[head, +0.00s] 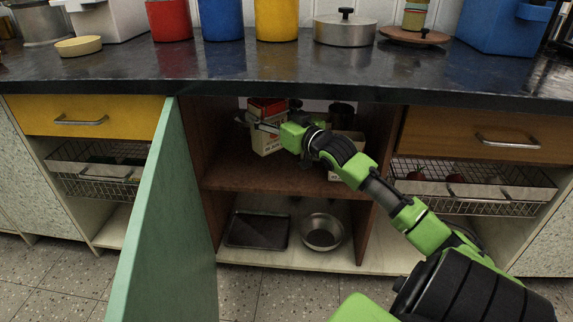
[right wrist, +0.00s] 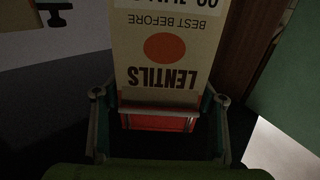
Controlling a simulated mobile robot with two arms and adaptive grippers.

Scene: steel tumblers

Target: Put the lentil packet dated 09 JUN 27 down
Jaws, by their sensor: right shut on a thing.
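The lentil packet (head: 262,145) is cream with a red top and is inside the open cupboard, above or on its upper shelf (head: 225,178); I cannot tell whether it touches. In the right wrist view the packet (right wrist: 165,50) shows LENTILS, a red dot and BEST BEFORE upside down; the date is partly cut off at the frame's top edge. My right gripper (head: 264,124) reaches in from the right and is shut on the packet near its red end; it also shows in the right wrist view (right wrist: 160,108). My left gripper is out of view.
An open green door (head: 165,215) stands left of the cupboard. Below are a dark tray (head: 258,231) and a steel bowl (head: 322,232).

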